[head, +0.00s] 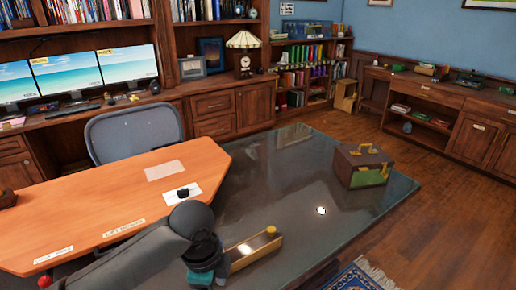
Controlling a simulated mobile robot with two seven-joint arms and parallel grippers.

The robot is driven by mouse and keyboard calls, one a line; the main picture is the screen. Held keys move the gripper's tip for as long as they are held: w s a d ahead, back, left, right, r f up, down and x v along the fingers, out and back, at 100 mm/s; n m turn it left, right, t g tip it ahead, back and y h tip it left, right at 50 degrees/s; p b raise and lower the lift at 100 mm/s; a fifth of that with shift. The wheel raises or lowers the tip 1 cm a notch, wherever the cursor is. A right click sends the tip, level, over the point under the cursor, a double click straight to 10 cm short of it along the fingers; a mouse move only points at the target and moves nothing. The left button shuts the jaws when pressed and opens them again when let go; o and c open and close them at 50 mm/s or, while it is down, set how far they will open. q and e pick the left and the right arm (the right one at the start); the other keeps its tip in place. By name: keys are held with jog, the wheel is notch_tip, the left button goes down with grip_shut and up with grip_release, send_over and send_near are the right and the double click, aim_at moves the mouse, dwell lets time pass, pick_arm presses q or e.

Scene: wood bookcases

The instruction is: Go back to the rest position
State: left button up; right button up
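My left arm (135,257) comes in from the lower left in the head view, in front of the orange-brown desk (95,205). Its dark wrist with a teal part (200,277) is low in the picture, over the near side of the dark glossy tabletop (285,190). A yellow-brown bar-like piece (255,251) shows right beside the wrist. I cannot tell whether it belongs to my gripper or is a separate thing. No fingertips can be made out. My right gripper is not in view.
A brown and green case (361,166) with gold handles stands on the glossy tabletop's right part. A small white round thing (321,210) shows there too. A grey chair (134,133) stands behind the desk. Wooden floor (455,205) is clear to the right; a patterned rug (355,279) lies below.

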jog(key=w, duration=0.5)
pick_arm(q)
jog(key=s+d+f+n+t+h, duration=0.2)
jog(key=s+f+n+t, duration=0.1)
jog(key=s+n, duration=0.6)
jog(key=s+a+f+n+y, duration=0.1)
jog(key=s+a+n+y, duration=0.2)
jog(key=s+a+n, duration=0.45)
notch_tip(320, 180, down, 26)
jog(key=s+a+g+b, duration=0.1)
jog(key=a+b, duration=0.1)
jog(key=b, duration=0.1)
jog(key=s+a+f+g+b, duration=0.1)
jog(key=s+a+f, duration=0.1)
jog(key=s+f, duration=1.2)
jog(key=shift+s+a+f+b, duration=0.35)
jog(key=shift+s+a+f, duration=0.05)
jog(key=shift+s, duration=0.25)
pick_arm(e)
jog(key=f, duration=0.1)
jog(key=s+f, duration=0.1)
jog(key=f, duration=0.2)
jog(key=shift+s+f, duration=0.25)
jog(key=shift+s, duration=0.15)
pick_arm(q)
jog(key=shift+n, duration=0.25)
